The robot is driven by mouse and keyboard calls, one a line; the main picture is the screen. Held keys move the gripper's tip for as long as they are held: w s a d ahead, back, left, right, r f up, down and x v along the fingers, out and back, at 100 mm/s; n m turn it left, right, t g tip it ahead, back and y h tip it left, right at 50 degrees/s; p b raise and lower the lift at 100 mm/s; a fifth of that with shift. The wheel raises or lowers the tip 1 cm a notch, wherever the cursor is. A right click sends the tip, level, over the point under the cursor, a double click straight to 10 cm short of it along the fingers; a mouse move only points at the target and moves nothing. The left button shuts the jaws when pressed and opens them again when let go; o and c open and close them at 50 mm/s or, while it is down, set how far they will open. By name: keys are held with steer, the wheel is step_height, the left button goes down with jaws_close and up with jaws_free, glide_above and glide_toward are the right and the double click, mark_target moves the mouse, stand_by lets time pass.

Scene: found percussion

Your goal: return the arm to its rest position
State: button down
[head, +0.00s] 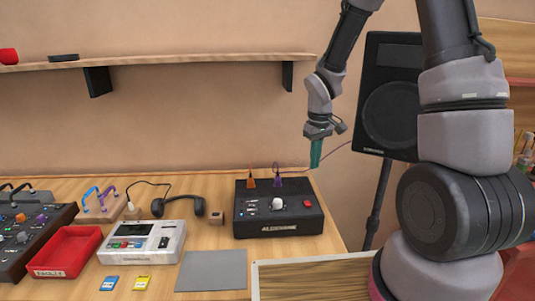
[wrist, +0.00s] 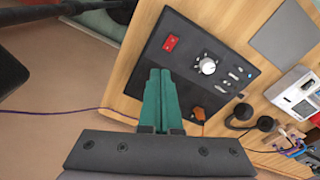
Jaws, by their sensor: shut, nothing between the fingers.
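My gripper (head: 316,152) hangs in the air in the head view, pointing down, above the back right corner of the table. Its green fingers are together with nothing between them. My arm comes down from the top of the head view, in front of the speaker's side of the room.
A black box (head: 277,222) with knobs and two cables sits below my gripper on the table. A black speaker (head: 391,112) stands close on the right. A shelf (head: 180,60) runs along the wall. A grey mat (head: 212,271) and a red tray (head: 69,249) lie further left.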

steer(key=s+d+r+m+t, duration=0.2)
steer(key=s+r+m, duration=0.15)
steer(key=r, duration=0.55)
steer(key=s+d+r+m+t, duration=0.15)
steer(key=s+r, duration=0.25)
steer(key=r, duration=0.6)
steer(key=s+r+m+t+y, duration=0.2)
steer(key=s+r+m+t, duration=0.1)
steer(key=s+r, duration=0.5)
steer(key=s+d+m, duration=0.1)
steer(key=s, duration=0.1)
steer(key=shift+s+r, duration=0.3)
steer(key=shift+r, duration=0.05)
